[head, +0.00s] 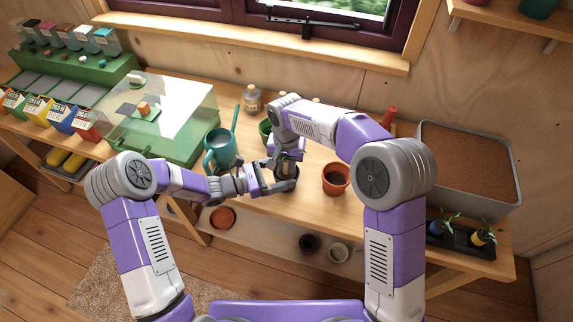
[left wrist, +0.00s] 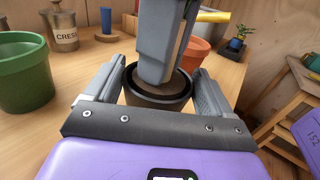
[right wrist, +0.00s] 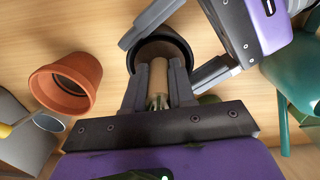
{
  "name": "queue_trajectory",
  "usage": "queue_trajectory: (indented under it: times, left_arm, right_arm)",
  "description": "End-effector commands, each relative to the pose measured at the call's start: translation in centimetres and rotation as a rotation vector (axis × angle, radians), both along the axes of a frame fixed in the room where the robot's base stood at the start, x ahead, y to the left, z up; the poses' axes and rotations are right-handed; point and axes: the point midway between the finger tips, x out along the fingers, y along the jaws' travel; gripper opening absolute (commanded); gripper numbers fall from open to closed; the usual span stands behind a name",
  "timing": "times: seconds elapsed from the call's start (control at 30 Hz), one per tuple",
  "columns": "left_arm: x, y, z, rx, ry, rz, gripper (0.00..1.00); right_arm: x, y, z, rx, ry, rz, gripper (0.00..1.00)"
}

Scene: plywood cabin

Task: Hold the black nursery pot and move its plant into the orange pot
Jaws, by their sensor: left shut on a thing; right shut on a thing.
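The black nursery pot (head: 284,185) stands near the table's front edge. My left gripper (head: 272,181) is shut on it, with a finger on either side of the pot (left wrist: 160,99) in the left wrist view. My right gripper (head: 287,160) points down into the pot's mouth from above. In the right wrist view its fingers (right wrist: 158,92) are shut on a tan, stem-like part of the plant (right wrist: 158,76); leaves are mostly hidden. The orange pot (head: 336,178) stands to the right, apart from both grippers; its open mouth also shows in the right wrist view (right wrist: 67,82).
A teal watering can (head: 218,152) and a green pot (left wrist: 24,72) stand left of the black pot. A soil-filled grey tray (head: 465,205) and a black tray of seedlings (head: 462,238) are at the right.

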Motion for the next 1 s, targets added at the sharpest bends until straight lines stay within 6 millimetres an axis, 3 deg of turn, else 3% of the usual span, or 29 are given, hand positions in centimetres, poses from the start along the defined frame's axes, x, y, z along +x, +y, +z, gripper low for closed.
queue_trajectory:
  times: [0.4,0.8,1.0]
  left_arm:
    - [0.0,0.0,0.0,0.000,0.000,0.000,0.29]
    - [0.0,0.0,0.0,0.000,0.000,0.000,0.29]
    - [0.0,0.0,0.0,0.000,0.000,0.000,0.29]
  right_arm:
    - [0.0,0.0,1.6,0.001,-0.001,0.000,0.00]
    - [0.0,0.0,1.9,0.001,-0.001,0.000,0.00]
    - [0.1,0.0,4.1,0.002,-0.004,0.000,0.00]
